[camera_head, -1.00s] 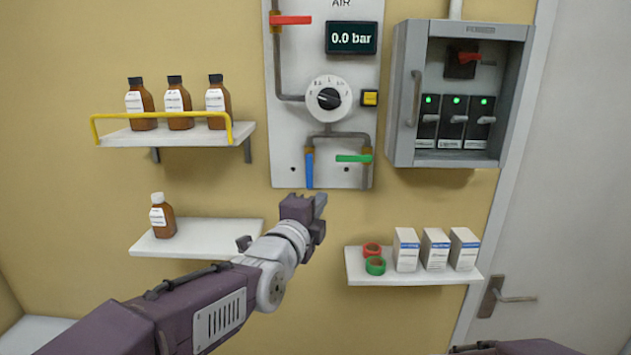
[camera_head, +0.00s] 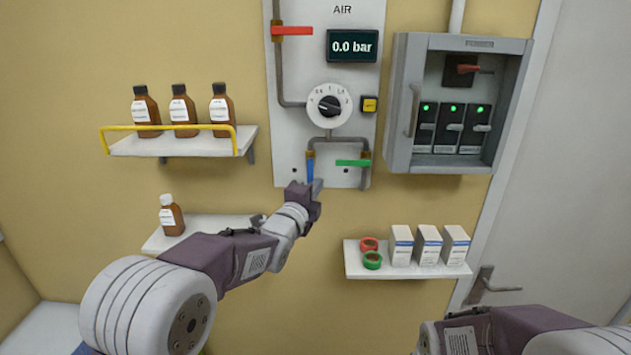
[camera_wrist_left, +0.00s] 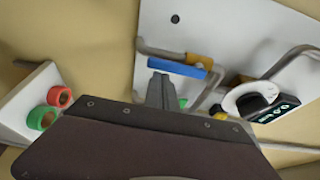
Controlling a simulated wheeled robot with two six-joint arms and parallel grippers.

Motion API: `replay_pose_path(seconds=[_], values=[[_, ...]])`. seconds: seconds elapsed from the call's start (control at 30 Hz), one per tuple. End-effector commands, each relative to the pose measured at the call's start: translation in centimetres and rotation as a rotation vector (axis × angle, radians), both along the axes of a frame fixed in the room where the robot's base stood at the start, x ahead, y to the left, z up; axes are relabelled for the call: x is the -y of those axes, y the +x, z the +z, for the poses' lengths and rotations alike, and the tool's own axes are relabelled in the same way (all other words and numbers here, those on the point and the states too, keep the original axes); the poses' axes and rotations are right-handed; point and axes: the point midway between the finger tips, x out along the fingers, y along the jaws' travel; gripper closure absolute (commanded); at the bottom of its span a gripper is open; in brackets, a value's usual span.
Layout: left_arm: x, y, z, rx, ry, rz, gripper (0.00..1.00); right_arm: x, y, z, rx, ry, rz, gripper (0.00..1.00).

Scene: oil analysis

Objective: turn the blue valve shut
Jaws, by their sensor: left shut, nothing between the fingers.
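The blue valve (camera_head: 310,170) is at the lower left of the white AIR panel (camera_head: 289,140). Its lever hangs down, in line with its pipe. My left gripper (camera_head: 316,186) is shut and empty, with its tip at the lower end of the blue lever; it partly covers that end. In the left wrist view the blue valve lever (camera_wrist_left: 177,66) lies just beyond the shut fingertips (camera_wrist_left: 160,82). I cannot tell whether they touch. Only part of my right arm shows at the lower right of the head view; its gripper is out of view.
On the panel are a red lever (camera_head: 292,31), a green lever (camera_head: 353,163), a round dial (camera_head: 329,105) and a display reading 0.0 bar (camera_head: 352,46). A grey power box (camera_head: 400,150) hangs to the right. Below stands a shelf (camera_head: 395,272) with tape rolls and boxes. Bottle shelves (camera_head: 185,147) are left.

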Motion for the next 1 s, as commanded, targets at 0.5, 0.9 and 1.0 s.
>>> replay_pose_path(seconds=[0.5,0.9,1.0], values=[[-0.3,0.0,-0.2,0.001,0.036,0.001,1.00,0.0,0.0,-0.6,0.000,0.000,0.000,0.64],[-1.7,0.0,-0.6,0.003,0.264,0.004,1.00,0.0,0.0,-2.9,0.000,0.000,0.000,0.64],[-2.2,0.0,-0.4,0.003,0.360,0.005,1.00,0.0,0.0,-3.5,0.000,0.000,0.000,0.64]])
